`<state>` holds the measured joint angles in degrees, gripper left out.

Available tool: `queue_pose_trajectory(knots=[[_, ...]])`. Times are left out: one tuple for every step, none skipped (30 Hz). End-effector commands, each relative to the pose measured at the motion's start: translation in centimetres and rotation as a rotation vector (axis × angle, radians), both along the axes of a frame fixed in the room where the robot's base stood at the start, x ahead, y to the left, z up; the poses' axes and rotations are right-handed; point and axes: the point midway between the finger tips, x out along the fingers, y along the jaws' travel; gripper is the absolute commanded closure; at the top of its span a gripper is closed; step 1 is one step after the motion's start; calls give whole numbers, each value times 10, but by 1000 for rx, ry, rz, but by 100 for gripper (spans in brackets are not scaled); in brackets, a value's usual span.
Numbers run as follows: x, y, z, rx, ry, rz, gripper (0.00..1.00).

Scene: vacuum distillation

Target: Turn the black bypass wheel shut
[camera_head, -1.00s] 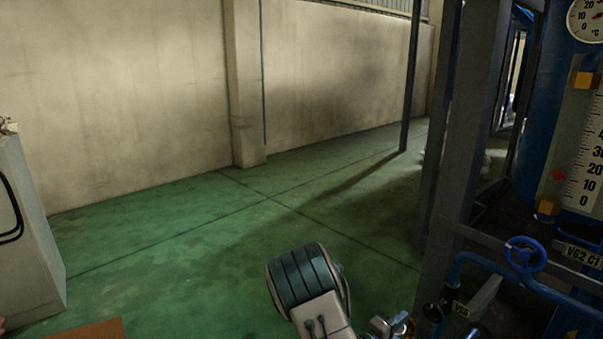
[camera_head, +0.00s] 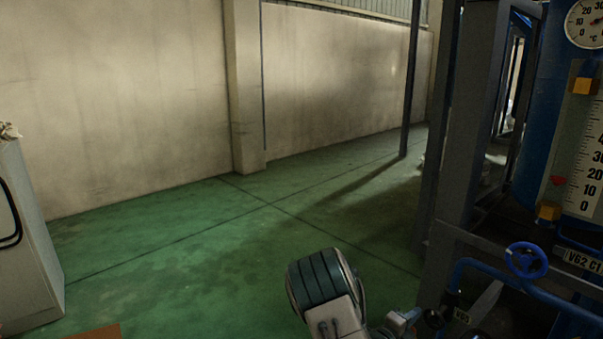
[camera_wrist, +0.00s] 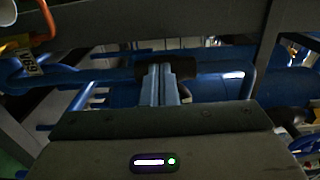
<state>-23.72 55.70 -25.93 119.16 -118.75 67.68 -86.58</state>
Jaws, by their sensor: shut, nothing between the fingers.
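The black wheel (camera_head: 434,318) shows small and dark in the head view, low on the blue pipework, left of a small tag (camera_head: 461,316). My gripper (camera_wrist: 160,72) is shut and empty in the wrist view, its two fingers together. A dark rounded part (camera_wrist: 184,67) lies just beyond and beside the fingertips; it looks like the black wheel, but I cannot tell whether they touch. In the head view the end of my arm (camera_head: 400,322) is just left of the black wheel, cut by the bottom edge.
A blue wheel (camera_head: 526,260) sits on a blue pipe (camera_head: 482,266), right of and above the black one. A grey steel frame post (camera_head: 467,130) stands behind. Blue pipes (camera_wrist: 225,88) cross the wrist view. Green floor (camera_head: 200,260) is open to the left; a grey cabinet (camera_head: 22,245) stands far left.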

Motion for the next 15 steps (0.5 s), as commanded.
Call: queue_pose_trajectory(knots=[[0,0,0,0,0,0,100],[0,0,0,0,0,0,100],[-1,0,0,0,0,0,100],[-1,-1,0,0,0,0,100],[-1,-1,1,0,0,0,100],[-2,-1,1,0,0,0,100],[-2,-1,1,0,0,0,100],[-2,-2,1,0,0,0,100],[-3,-2,1,0,0,-1,100],[-3,-2,1,0,0,-1,100],[-3,-3,1,-1,1,-1,100],[-4,-3,1,-1,1,-1,100],[-4,-3,1,-1,1,-1,100],[-4,-3,1,-1,1,-1,100],[-5,-4,1,-1,1,-1,100]])
